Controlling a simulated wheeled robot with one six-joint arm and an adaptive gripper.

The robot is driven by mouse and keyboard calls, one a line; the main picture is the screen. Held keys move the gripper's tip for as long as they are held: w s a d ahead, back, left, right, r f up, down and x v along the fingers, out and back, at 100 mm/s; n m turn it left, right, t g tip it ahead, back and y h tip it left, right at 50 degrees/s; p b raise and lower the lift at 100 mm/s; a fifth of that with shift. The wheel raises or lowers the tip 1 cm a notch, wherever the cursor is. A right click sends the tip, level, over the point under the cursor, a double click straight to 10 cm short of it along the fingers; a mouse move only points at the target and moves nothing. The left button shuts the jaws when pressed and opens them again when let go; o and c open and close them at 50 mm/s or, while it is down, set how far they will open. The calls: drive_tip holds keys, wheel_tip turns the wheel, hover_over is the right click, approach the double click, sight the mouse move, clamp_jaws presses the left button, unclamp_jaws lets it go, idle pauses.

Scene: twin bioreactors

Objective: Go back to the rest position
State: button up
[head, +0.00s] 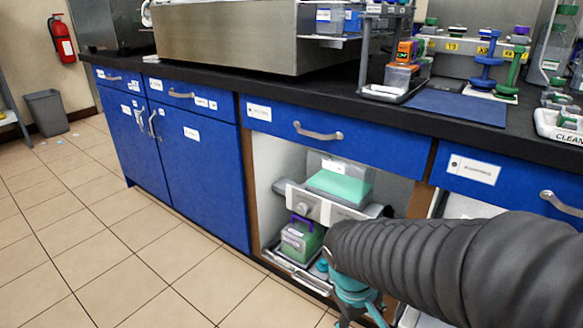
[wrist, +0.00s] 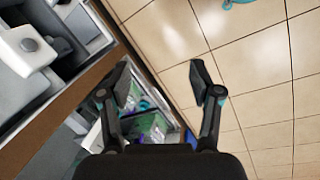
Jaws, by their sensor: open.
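My gripper shows in the wrist view (wrist: 160,85) with its two black fingers spread wide apart and nothing between them. Behind the fingers are the edge of the cabinet and the tiled floor. In the head view my arm, in a dark ribbed sleeve, reaches in from the lower right towards the open cabinet bay, and its teal wrist part is low in front of the bay. The fingertips are hard to make out there.
The open bay holds a white device with a knob (head: 305,207), a clear container of green liquid (head: 340,187) and a green box with a purple handle (head: 300,240). Blue cabinets (head: 195,140) and a black counter flank it.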

drive_tip(key=s+d+r+m+t+y+p, duration=0.1)
drive_tip(key=s+r+m+t+p, duration=0.1)
drive_tip(key=r, duration=0.6)
drive_tip(key=s+d+r+m+t+y+p, duration=0.1)
drive_tip(key=s+r+m+t+p, duration=0.1)
drive_tip(key=r, duration=0.7)
drive_tip(key=shift+s+d+m+t+y+p, duration=0.15)
drive_tip(key=shift+m+t+y+p, duration=0.2)
drive_tip(key=shift+t, duration=0.25)
drive_tip(key=shift+c, duration=0.2)
idle(0.7)
